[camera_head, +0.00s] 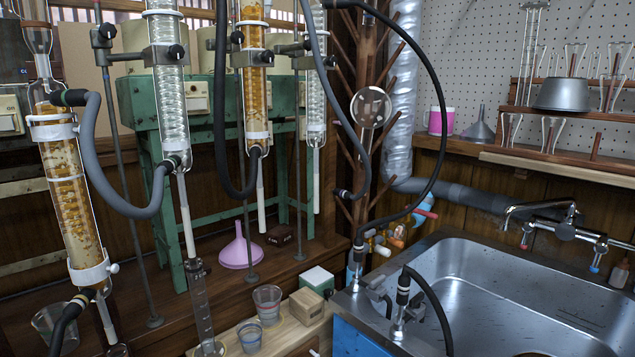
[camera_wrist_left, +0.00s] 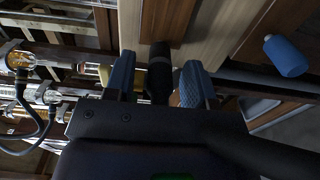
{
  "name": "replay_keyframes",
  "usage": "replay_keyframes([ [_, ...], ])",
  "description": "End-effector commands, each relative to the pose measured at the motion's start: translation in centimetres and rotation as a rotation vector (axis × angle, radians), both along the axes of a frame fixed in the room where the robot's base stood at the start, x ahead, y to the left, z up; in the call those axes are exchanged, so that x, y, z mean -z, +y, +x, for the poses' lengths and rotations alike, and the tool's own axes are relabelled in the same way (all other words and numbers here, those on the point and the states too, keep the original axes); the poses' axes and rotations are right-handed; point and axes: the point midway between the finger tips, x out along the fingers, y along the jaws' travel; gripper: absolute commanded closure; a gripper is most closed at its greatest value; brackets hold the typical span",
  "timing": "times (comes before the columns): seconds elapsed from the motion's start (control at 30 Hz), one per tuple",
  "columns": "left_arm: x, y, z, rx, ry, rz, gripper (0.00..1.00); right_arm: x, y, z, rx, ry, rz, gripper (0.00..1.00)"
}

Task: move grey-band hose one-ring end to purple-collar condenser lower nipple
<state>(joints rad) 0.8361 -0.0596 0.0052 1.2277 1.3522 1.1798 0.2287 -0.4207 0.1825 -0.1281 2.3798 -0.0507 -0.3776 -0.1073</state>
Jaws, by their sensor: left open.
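Several glass condensers hang in clamps at the left in the head view: an amber-filled one (camera_head: 68,190), a clear coiled one (camera_head: 170,80), another amber one (camera_head: 257,100) and a narrower clear one (camera_head: 316,100). I cannot make out a purple collar. A grey hose (camera_head: 97,165) loops from the leftmost condenser to the clear one's lower nipple (camera_head: 172,165). A dark grey hose (camera_head: 335,110) hangs down to a black end (camera_head: 345,194) by the peg rack. Band and ring marks are too small to tell. My left gripper (camera_wrist_left: 158,75) is open, its blue fingertips on either side of a black cylindrical piece (camera_wrist_left: 160,72).
A steel sink (camera_head: 520,300) with taps (camera_head: 402,300) fills the lower right. A black hose (camera_head: 440,120) arcs towards a tap. A purple funnel (camera_head: 240,250), a measuring cylinder (camera_head: 203,300) and beakers (camera_head: 267,303) stand low in front. A blue bottle (camera_wrist_left: 287,55) shows in the wrist view.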

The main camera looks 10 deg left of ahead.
Motion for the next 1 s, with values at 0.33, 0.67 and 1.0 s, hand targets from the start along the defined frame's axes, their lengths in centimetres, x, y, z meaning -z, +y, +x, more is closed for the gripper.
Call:
replay_keyframes([
  [0.33,0.0,0.0,0.0,0.000,0.000,0.000,0.94,0.0,-0.1,0.0,-0.005,0.000,-0.004,0.23],
  [0.67,0.0,-0.2,-0.1,0.001,0.000,-0.001,1.00,0.0,0.0,0.0,0.004,-0.002,0.002,0.23],
  [1.0,0.0,-1.1,-0.8,0.001,0.000,-0.001,1.00,-0.1,0.1,0.1,0.009,-0.004,0.005,0.23],
])
